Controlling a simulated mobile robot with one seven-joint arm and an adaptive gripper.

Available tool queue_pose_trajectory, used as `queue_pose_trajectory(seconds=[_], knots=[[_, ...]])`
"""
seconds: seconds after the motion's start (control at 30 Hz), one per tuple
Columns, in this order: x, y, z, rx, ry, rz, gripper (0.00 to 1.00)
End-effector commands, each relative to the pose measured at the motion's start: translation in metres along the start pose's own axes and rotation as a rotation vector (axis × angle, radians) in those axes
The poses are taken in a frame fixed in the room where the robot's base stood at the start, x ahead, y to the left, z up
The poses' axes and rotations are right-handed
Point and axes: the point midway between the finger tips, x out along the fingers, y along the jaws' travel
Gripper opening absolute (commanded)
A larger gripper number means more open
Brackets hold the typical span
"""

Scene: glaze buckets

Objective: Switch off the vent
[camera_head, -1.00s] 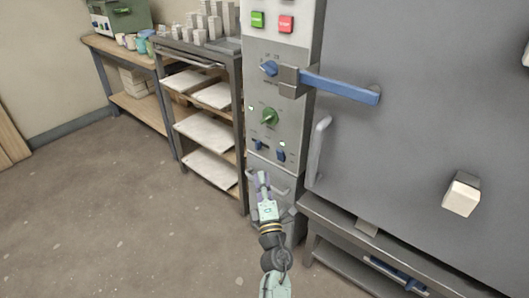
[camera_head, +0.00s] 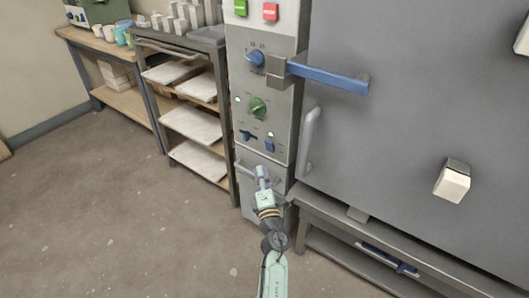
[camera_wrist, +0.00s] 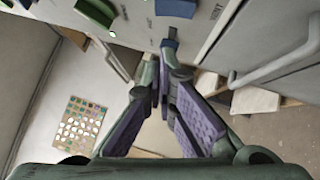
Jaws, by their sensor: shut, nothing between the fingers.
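The grey control panel (camera_head: 262,85) stands beside the large grey door. Low on it are a left dark-blue switch (camera_head: 246,135) and a right blue switch (camera_head: 270,145), with a small lit green lamp (camera_head: 270,133) above the right one. Their labels are too small to read in the head view, so I cannot tell which is the vent's. My gripper (camera_head: 261,172) is shut and empty, just below the switches in the head view. In the wrist view, its purple-padded fingers (camera_wrist: 165,78) point toward a blue control (camera_wrist: 176,8) at the top edge; contact is unclear.
Above the switches are a green knob (camera_head: 257,107), a blue dial (camera_head: 255,58) and green and red buttons. A blue door lever (camera_head: 325,78) and a vertical grey handle (camera_head: 312,135) stick out at right. A shelf rack (camera_head: 160,105) stands left. The floor at left is clear.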

Motion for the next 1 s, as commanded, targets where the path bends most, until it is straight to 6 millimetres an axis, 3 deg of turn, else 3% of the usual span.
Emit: queue_pose_trajectory(seconds=[0.2, 0.4, 1.0], knots=[[0.049, 0.001, 0.000, 0.000, 0.001, 0.002, 0.00], [0.070, 0.002, 0.021, 0.000, -0.002, 0.000, 0.00], [0.081, 0.003, 0.032, 0.000, -0.001, 0.000, 0.00]])
